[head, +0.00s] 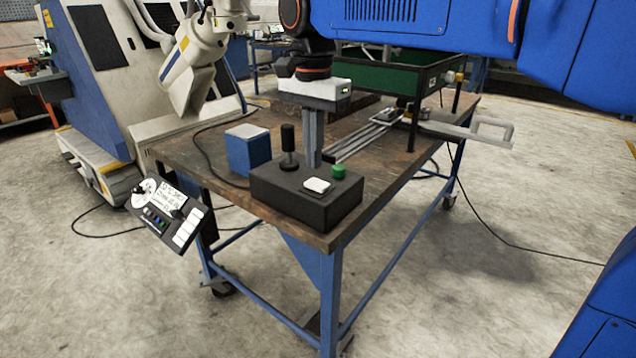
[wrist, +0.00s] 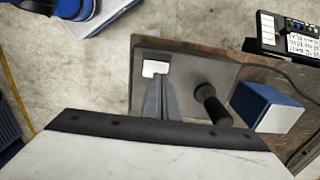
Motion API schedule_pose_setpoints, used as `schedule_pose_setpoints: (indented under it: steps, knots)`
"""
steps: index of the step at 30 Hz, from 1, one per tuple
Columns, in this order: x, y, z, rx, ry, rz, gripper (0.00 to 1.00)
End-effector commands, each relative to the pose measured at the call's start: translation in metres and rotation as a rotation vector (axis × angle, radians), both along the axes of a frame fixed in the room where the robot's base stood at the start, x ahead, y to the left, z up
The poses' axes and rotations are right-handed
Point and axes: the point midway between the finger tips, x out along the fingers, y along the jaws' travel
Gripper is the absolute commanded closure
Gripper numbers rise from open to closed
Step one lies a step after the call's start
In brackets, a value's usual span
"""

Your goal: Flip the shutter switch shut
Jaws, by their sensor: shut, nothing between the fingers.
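The black control box (head: 290,208) sits on the near corner of the brown worktable. A white rocker switch (head: 317,185), which looks like the shutter switch, is on its top and also shows in the wrist view (wrist: 155,68). Which way the switch is tipped is hard to tell. My gripper (head: 313,164) points down over the box, shut and empty, just behind the switch in the head view. In the wrist view its fingertips (wrist: 157,80) lie close beside the switch. I cannot tell whether they touch anything. A green button (head: 338,172) is right of the switch.
A black joystick (head: 288,143) stands on the box, left of my gripper. A blue block with a pale top (head: 248,150) is farther left. A tilted control panel (head: 168,213) hangs off the table's left side. Metal rails (head: 365,140) and a green-walled tray (head: 390,75) are behind.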

Motion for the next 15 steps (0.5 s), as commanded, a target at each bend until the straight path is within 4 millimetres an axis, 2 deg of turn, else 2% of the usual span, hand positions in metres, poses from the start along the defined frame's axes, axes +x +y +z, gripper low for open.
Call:
schedule_pose_setpoints:
  steps: [15]
  knots:
    - [0.0, 0.0, 0.032, 0.0, 0.0, 0.0, 1.0]
